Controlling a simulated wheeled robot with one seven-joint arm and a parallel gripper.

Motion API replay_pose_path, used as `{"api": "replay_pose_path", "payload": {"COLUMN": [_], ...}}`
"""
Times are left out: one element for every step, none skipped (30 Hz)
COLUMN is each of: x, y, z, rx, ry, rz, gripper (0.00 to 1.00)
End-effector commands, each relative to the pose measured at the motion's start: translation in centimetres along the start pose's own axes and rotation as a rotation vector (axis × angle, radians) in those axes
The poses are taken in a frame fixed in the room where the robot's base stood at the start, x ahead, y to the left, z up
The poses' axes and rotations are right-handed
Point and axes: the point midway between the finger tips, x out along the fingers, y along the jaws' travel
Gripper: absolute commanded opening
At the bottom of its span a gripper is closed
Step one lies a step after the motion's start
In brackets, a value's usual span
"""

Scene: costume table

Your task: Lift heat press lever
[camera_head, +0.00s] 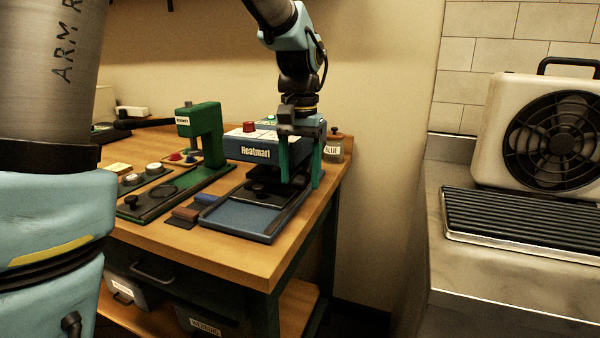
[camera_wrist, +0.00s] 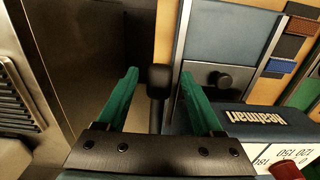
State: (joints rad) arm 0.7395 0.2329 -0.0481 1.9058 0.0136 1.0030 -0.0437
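The heat press (camera_head: 247,143) is a blue box labelled "Heatmari" over a flat blue-grey base plate (camera_head: 240,215), near the table's right edge. In the wrist view its labelled side (camera_wrist: 262,119) is at the right. The lever (camera_wrist: 159,82) shows there as a black knob on a dark shaft. My gripper (camera_head: 301,178) points down at the press's right side, its green fingers spread. In the wrist view my gripper (camera_wrist: 160,72) has the lever knob between its fingers, with gaps visible on both sides. The lever is hidden in the head view.
A green press (camera_head: 208,133) and a tray of round pieces (camera_head: 148,180) stand left of the heat press. A jar labelled "BLUE" (camera_head: 334,149) is behind my gripper. A fan unit (camera_head: 508,92) and black rack (camera_head: 520,222) occupy the right counter, across a gap.

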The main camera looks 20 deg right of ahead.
Motion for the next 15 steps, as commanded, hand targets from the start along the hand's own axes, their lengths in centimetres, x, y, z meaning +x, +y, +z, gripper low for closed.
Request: {"api": "replay_pose_path", "payload": {"x": [-0.01,-0.01,-0.02,-0.02,-0.02,-0.02,-0.02,-0.03,-0.03,-0.03,-0.03,-0.03,-0.03,-0.03,-0.03], "y": [0.0,0.0,0.0,0.0,0.0,0.0,0.0,0.0,0.0,0.0,0.0,0.0,0.0,0.0,0.0], "z": [0.0,0.0,0.0,0.0,-0.01,-0.01,-0.01,-0.01,-0.01,-0.01,-0.01,-0.01,-0.01,-0.01,-0.01], "rx": [0.0,0.0,0.0,0.0,0.0,0.0,0.0,0.0,0.0,0.0,0.0,0.0,0.0,0.0,0.0], "ry": [0.0,0.0,0.0,0.0,0.0,0.0,0.0,0.0,0.0,0.0,0.0,0.0,0.0,0.0,0.0], "rz": [0.0,0.0,0.0,0.0,0.0,0.0,0.0,0.0,0.0,0.0,0.0,0.0,0.0,0.0,0.0], "gripper": [0.61,0.58,0.53,0.5,0.46,0.42,0.39,0.35,0.31,0.27,0.24,0.19,0.16,0.13,0.08]}}
